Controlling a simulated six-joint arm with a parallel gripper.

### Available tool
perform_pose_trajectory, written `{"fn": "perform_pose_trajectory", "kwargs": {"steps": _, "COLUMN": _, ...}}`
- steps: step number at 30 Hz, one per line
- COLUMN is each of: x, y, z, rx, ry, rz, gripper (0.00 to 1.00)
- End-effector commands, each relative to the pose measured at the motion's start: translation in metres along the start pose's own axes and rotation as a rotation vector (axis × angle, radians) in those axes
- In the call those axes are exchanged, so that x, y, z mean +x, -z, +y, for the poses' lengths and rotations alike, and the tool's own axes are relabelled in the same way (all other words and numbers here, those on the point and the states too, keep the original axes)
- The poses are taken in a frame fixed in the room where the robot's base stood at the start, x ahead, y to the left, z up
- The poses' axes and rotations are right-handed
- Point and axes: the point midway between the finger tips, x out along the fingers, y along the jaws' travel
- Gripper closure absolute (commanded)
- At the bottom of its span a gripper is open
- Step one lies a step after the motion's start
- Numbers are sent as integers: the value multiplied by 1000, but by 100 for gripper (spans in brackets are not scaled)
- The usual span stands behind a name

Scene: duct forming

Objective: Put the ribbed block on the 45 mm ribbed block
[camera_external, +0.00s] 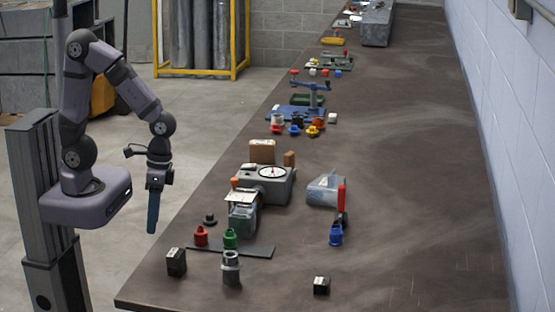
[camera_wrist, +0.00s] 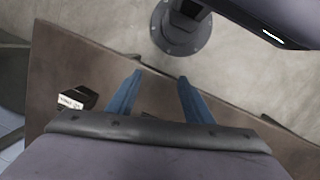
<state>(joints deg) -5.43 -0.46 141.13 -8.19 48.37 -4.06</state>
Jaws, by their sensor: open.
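Two small dark blocks with pale label faces stand near the front of the bench in the external view: a taller one at the left (camera_external: 176,262) and a smaller one further right (camera_external: 321,286). Their ribs and sizes are too small to read, so I cannot tell which is the 45 mm one. One dark block with a white label (camera_wrist: 77,99) shows left of my fingers in the wrist view. My gripper (camera_external: 152,208) hangs fingers down, left of the bench edge and apart from both blocks. Its blue fingers (camera_wrist: 160,77) are spread and empty in the wrist view.
The brown bench (camera_external: 400,250) is clear at its right front. A grey cylindrical fitting (camera_external: 231,269) stands between the blocks.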

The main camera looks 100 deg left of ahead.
Motion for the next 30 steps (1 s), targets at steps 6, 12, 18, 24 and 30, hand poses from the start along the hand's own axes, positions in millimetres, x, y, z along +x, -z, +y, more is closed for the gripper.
{"fn": "perform_pose_trajectory", "kwargs": {"steps": 6, "x": -5, "y": 4, "z": -4, "rx": 236, "ry": 90, "rz": 141, "gripper": 53}}
{"fn": "perform_pose_trajectory", "kwargs": {"steps": 12, "x": -6, "y": 5, "z": -4, "rx": 270, "ry": 102, "rz": 160, "gripper": 53}}
{"fn": "perform_pose_trajectory", "kwargs": {"steps": 18, "x": -8, "y": 5, "z": -4, "rx": 266, "ry": 100, "rz": 158, "gripper": 53}}
{"fn": "perform_pose_trajectory", "kwargs": {"steps": 24, "x": -17, "y": 3, "z": -3, "rx": 265, "ry": 100, "rz": 157, "gripper": 53}}
{"fn": "perform_pose_trajectory", "kwargs": {"steps": 30, "x": -23, "y": 2, "z": -3, "rx": 264, "ry": 100, "rz": 157, "gripper": 53}}
